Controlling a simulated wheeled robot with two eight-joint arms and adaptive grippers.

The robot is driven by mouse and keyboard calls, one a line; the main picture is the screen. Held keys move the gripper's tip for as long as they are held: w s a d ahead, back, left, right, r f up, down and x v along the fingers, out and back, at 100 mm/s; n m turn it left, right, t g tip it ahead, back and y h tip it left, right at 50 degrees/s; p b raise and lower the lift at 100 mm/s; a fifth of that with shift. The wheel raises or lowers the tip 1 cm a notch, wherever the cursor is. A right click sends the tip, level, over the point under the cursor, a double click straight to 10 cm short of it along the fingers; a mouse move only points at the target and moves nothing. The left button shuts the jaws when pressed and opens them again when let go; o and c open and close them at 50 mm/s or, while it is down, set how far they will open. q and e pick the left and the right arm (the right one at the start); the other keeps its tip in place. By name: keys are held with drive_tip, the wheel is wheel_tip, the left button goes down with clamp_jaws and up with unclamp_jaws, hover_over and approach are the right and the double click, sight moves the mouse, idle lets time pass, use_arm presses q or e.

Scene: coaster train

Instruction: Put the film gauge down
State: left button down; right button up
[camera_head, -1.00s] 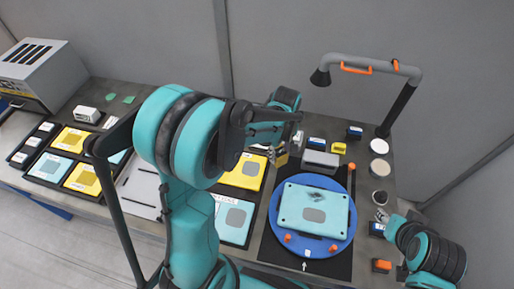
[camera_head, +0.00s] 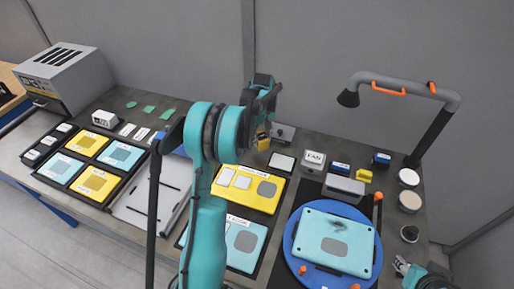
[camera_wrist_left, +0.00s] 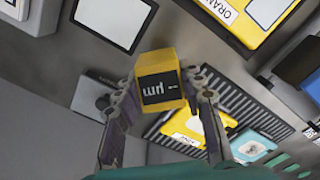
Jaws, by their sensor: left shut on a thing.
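The film gauge (camera_head: 262,141) is a small yellow block with a dark display. The display, marked "µm", faces the camera in the left wrist view (camera_wrist_left: 160,88). My left gripper (camera_head: 264,122) is shut on it, with one finger on each side in the wrist view (camera_wrist_left: 160,95). The gauge hangs near the back edge of the table, left of a small grey block (camera_head: 284,132), and appears to be clear of the tabletop. My right gripper (camera_head: 402,266) shows only partly at the lower right; its jaws are unclear.
A black-edged white square pad (camera_head: 282,162) lies just right of the gauge. A yellow panel (camera_head: 245,190) lies in front. A blue turntable (camera_head: 296,252) carries a teal panel (camera_head: 334,240). A lamp arm (camera_head: 425,125) stands at the right. Several labelled boxes line the back.

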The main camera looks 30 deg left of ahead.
use_arm(q)
drive_tip(key=shift+s+a+f, duration=0.1)
drive_tip(key=shift+a+f, duration=0.7)
drive_tip(key=shift+a, duration=0.3)
wheel_tip(320, 180, down, 4)
drive_tip(key=shift+r+b, duration=0.25)
drive_tip(key=shift+b, duration=0.45)
drive_tip(key=shift+f, duration=0.15)
drive_tip(key=shift+f, duration=0.15)
drive_tip(key=c, duration=0.9)
unclamp_jaws()
